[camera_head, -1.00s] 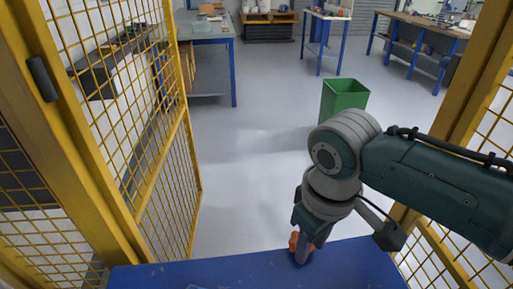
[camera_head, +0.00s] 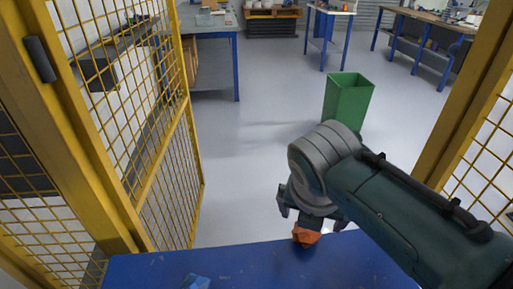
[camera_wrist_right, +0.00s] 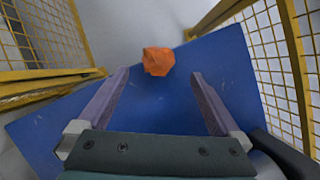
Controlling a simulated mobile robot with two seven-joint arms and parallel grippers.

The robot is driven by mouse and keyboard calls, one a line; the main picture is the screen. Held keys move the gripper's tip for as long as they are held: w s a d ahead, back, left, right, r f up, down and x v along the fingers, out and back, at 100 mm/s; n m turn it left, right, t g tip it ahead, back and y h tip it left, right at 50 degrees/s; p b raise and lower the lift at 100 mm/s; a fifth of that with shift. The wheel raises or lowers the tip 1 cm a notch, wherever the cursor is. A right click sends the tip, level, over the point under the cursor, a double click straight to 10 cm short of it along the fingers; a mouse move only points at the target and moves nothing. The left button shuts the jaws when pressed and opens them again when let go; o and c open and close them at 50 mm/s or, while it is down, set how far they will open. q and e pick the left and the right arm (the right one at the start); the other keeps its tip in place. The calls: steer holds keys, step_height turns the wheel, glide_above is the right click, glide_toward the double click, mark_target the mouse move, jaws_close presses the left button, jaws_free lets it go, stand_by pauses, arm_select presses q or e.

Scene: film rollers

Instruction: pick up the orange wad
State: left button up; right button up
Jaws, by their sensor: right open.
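The orange wad (camera_head: 307,237) is crumpled and lies at the far edge of the blue table (camera_head: 240,262). In the right wrist view the wad (camera_wrist_right: 158,61) sits just beyond the fingertips, roughly centred between them. My right gripper (camera_head: 312,214) is open, with nothing between its fingers; in the wrist view its two fingers (camera_wrist_right: 161,77) are spread apart over the blue surface. In the head view the gripper partly covers the top of the wad. I cannot tell the exact height of the fingertips above the table. My left gripper is not in view.
Yellow mesh fence panels (camera_head: 168,165) stand at left and right. A green bin (camera_head: 348,98) stands on the open floor beyond the table. Workbenches (camera_head: 208,35) are at the back.

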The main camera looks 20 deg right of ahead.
mark_target(307, 234)
steer(key=b+x, duration=0.1)
steer(key=x, duration=0.2)
steer(key=shift+a, duration=0.1)
steer(key=b+x, duration=0.3)
steer(key=x, duration=0.1)
steer(key=shift+w+a, duration=0.1)
steer(key=shift+a, duration=0.05)
steer(key=shift+w+d+f, duration=0.15)
steer(key=shift+d+f, duration=0.05)
steer(key=shift+f, duration=0.2)
steer(key=shift+r, duration=0.1)
steer(key=c, duration=1.2)
